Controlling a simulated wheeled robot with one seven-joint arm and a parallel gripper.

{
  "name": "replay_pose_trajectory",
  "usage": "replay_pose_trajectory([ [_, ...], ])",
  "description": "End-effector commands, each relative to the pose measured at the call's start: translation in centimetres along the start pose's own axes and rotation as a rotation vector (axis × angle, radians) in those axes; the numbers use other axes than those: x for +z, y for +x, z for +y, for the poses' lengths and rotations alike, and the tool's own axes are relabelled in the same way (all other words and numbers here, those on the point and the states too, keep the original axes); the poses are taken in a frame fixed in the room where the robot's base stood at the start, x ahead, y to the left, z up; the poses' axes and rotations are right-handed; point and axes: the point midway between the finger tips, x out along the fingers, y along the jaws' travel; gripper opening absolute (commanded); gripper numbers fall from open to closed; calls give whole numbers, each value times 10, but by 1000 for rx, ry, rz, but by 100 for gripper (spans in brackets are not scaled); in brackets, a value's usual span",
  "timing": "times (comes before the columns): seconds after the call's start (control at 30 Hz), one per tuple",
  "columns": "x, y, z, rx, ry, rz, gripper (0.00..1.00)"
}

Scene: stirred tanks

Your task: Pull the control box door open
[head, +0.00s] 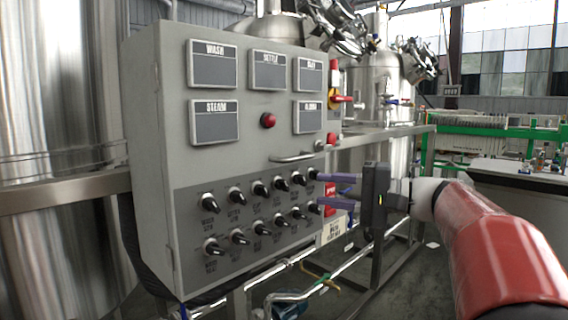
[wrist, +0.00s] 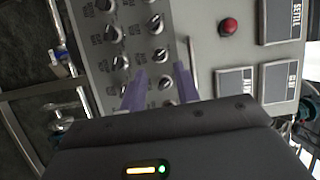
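The grey control box (head: 145,110) fills the left and middle of the head view, and its front door looks shut. A pale horizontal bar handle (head: 297,157) sits on the door, above the darker panel of black knobs. In the wrist view the handle (wrist: 192,50) shows as a thin bar beside the right finger. My gripper (head: 318,190) is open, its two purple fingers apart and empty, near the right edge of the knob panel, lower and to the right of the handle. In the wrist view my gripper (wrist: 160,70) points at the knobs. Contact with the panel cannot be told.
A red button (head: 268,121) and several label plates are on the door. A red and yellow switch (head: 340,98) is on the box's right side. Steel tanks (head: 45,100) stand left and behind. Pipes (head: 300,262) run low beneath the box. Grey floor shows at lower right.

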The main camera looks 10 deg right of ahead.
Motion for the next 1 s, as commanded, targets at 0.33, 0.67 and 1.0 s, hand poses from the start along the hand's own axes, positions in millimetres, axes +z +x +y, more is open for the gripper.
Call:
replay_pose_trajectory([
  [0.33, -32, -10, -37, -176, -41, 3, 32],
  [0.67, -32, 40, -46, -174, -39, 4, 32],
  [1.0, -33, 54, -47, -173, -39, 7, 32],
])
